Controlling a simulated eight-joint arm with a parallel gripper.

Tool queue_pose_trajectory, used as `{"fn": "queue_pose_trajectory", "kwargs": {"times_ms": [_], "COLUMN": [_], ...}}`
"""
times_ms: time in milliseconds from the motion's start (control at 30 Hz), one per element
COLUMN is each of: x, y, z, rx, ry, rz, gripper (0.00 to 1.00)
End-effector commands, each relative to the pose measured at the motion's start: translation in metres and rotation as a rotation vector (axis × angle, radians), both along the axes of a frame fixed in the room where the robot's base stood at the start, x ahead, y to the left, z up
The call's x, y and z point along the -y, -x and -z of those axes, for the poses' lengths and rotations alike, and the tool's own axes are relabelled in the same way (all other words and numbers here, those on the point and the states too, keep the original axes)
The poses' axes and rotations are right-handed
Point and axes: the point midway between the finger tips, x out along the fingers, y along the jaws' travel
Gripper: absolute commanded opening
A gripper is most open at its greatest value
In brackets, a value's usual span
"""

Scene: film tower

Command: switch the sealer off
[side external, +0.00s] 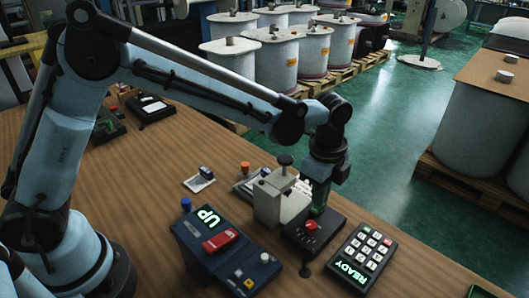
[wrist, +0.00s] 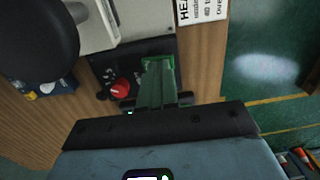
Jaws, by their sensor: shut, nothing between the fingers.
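The sealer seems to be the grey-white block (side external: 272,200) with a black knob on top, joined to a black control box (side external: 325,236). A red round knob (side external: 310,225) sits on that black box. In the wrist view the red knob (wrist: 120,88) is left of my fingers on the black panel (wrist: 108,66). My gripper (side external: 318,210) points down over the black box, just behind the red knob. Its green fingers (wrist: 157,62) are shut and empty. I cannot tell whether the fingertips touch the box. The labels around the knob are too small to read.
A blue box (side external: 228,250) with an "UP" display and a red switch stands to the left. A keypad (side external: 363,256) reading "READY" lies to the right. A small pad (side external: 199,181) and an orange-capped item (side external: 245,168) sit behind. The wooden bench ends just beyond the box.

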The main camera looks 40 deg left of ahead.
Motion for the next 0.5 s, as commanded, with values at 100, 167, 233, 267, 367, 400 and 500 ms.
{"fn": "queue_pose_trajectory", "kwargs": {"times_ms": [100, 167, 233, 267, 367, 400, 500], "x": [0.000, 0.000, 0.000, 0.000, 0.000, 0.000, 0.000], "y": [0.003, 0.004, 0.006, 0.007, 0.010, 0.011, 0.014], "z": [-0.016, -0.028, -0.043, -0.049, -0.071, -0.079, -0.098], "rx": [0.000, 0.000, 0.000, 0.000, 0.000, 0.000, 0.000], "ry": [0.000, 0.000, 0.000, 0.000, 0.000, 0.000, 0.000], "rz": [0.000, 0.000, 0.000, 0.000, 0.000, 0.000, 0.001], "gripper": [0.00, 0.00, 0.00, 0.00, 0.00, 0.00, 0.00]}}
